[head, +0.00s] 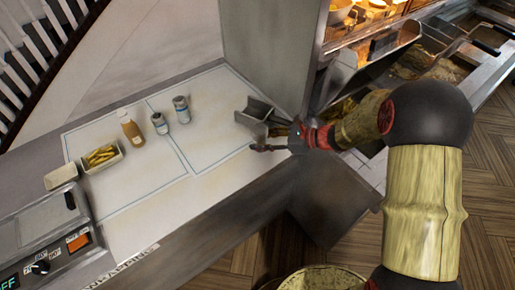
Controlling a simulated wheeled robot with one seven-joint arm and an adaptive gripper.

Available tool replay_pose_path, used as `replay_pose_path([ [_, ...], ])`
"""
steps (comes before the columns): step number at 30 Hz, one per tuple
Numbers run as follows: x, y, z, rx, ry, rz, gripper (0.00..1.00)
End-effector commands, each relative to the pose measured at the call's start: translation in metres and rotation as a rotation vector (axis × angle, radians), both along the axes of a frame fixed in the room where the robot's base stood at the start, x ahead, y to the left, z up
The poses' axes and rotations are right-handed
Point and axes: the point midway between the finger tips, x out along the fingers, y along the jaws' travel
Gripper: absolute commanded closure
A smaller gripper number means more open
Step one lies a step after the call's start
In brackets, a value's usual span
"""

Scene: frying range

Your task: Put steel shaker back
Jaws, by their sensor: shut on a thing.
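My gripper (268,139) reaches in from the right over the right end of the pale worktop. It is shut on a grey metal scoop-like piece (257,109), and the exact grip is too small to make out. Two small steel shakers with bluish labels stand upright on the worktop, one (181,109) close to the panel line and one (160,123) just left of it. Both are well left of my gripper and apart from it. I cannot tell whether the held piece is a shaker.
A brown sauce bottle (131,128) stands left of the shakers. A tray of fries (102,157) and a small pale box (61,177) are further left. A control unit (45,235) fills the lower left. A steel wall (265,50) rises behind; fryers are right. The worktop's middle is clear.

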Motion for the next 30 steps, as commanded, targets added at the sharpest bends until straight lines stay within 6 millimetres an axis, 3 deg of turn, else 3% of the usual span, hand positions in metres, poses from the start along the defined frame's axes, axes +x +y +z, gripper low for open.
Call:
replay_pose_path([
  [5,0.003,0.006,-0.009,-0.001,0.001,0.001,1.00],
  [12,0.005,0.009,-0.042,0.000,0.002,-0.002,1.00],
  [25,0.005,0.009,-0.047,0.000,-0.001,-0.001,1.00],
  [26,0.005,0.009,-0.046,-0.001,-0.001,-0.001,0.61],
  [30,0.005,0.009,-0.046,-0.001,-0.001,-0.001,0.53],
])
